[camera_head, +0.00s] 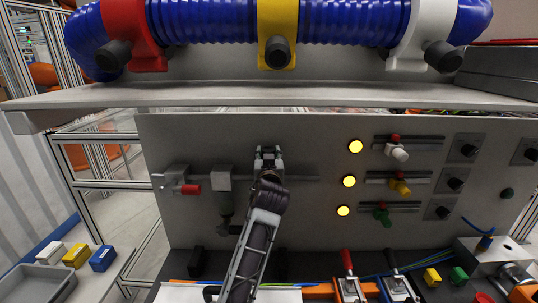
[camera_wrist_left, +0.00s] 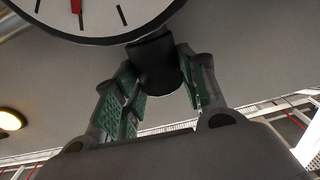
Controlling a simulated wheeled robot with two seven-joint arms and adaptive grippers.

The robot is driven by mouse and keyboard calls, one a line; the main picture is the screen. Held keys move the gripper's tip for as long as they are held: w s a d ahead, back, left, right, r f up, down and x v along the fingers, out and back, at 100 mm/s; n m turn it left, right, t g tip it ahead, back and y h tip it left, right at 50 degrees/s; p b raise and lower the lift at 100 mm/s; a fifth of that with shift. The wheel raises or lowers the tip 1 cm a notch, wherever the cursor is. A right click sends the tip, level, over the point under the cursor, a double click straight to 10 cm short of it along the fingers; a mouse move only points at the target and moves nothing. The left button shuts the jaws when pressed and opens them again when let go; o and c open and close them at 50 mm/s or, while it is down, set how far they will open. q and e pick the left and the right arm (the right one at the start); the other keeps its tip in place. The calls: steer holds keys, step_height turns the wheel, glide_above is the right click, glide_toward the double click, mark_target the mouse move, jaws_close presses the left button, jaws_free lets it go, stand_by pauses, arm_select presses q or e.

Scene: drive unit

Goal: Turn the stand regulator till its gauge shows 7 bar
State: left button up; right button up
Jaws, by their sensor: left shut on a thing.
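My left gripper (camera_head: 268,156) is at the grey stand panel, with its arm coming up from the bottom middle. In the left wrist view its green-padded fingers (camera_wrist_left: 160,82) are shut on the black regulator knob (camera_wrist_left: 155,64), one pad on each side. The white gauge (camera_wrist_left: 98,14) sits just above the knob in that view, cut off by the top edge. Part of its red needle and a few black marks show; no numbers can be read. In the head view the gripper and arm hide the knob and gauge. My right gripper is not in view.
Left of the gripper are a grey filter unit (camera_head: 222,182) and a valve with a red handle (camera_head: 190,189). Yellow lamps (camera_head: 348,181) and colored valves (camera_head: 398,153) are to the right. A shelf (camera_head: 300,96) with blue hose overhangs the panel.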

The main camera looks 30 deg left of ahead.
arm_select(q)
steer(key=shift+s+a+m+t+h+p, duration=0.1)
steer(key=shift+m+t+h+p, duration=0.3)
steer(key=shift+m+h+p, duration=0.3)
steer(key=shift+h, duration=0.3)
steer(key=o, duration=1)
steer(key=shift+o, duration=0.2)
steer(key=v, duration=1.2)
steer(key=shift+f, duration=0.15)
